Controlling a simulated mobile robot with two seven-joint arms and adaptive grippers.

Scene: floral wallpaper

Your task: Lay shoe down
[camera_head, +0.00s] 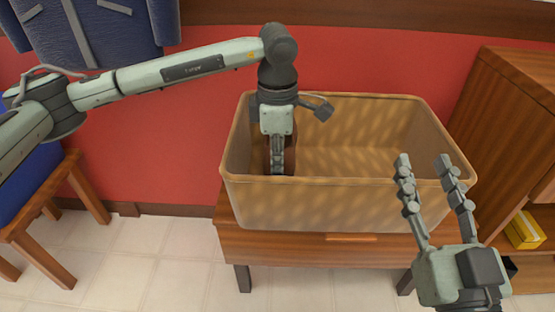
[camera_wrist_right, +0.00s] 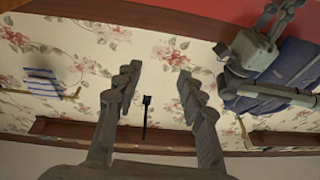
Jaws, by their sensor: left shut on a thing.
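My left gripper (camera_head: 277,168) points straight down inside the tan box (camera_head: 330,205), near its left end. It is shut on a brown shoe (camera_head: 290,155), mostly hidden behind the fingers, with only a strip showing. Whether the shoe touches the bottom of the box I cannot tell. My right gripper (camera_head: 424,160) is open and empty, its fingers pointing up in front of the box's right corner. In the right wrist view its two fingers (camera_wrist_right: 157,78) stand apart with nothing between them.
The box stands on a wooden table (camera_head: 300,247). A wooden shelf (camera_head: 515,120) with a yellow box (camera_head: 524,230) is at the right. A wooden chair (camera_head: 50,215) is at the left, and a blue jacket (camera_head: 95,30) hangs behind. The middle and right of the box look empty.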

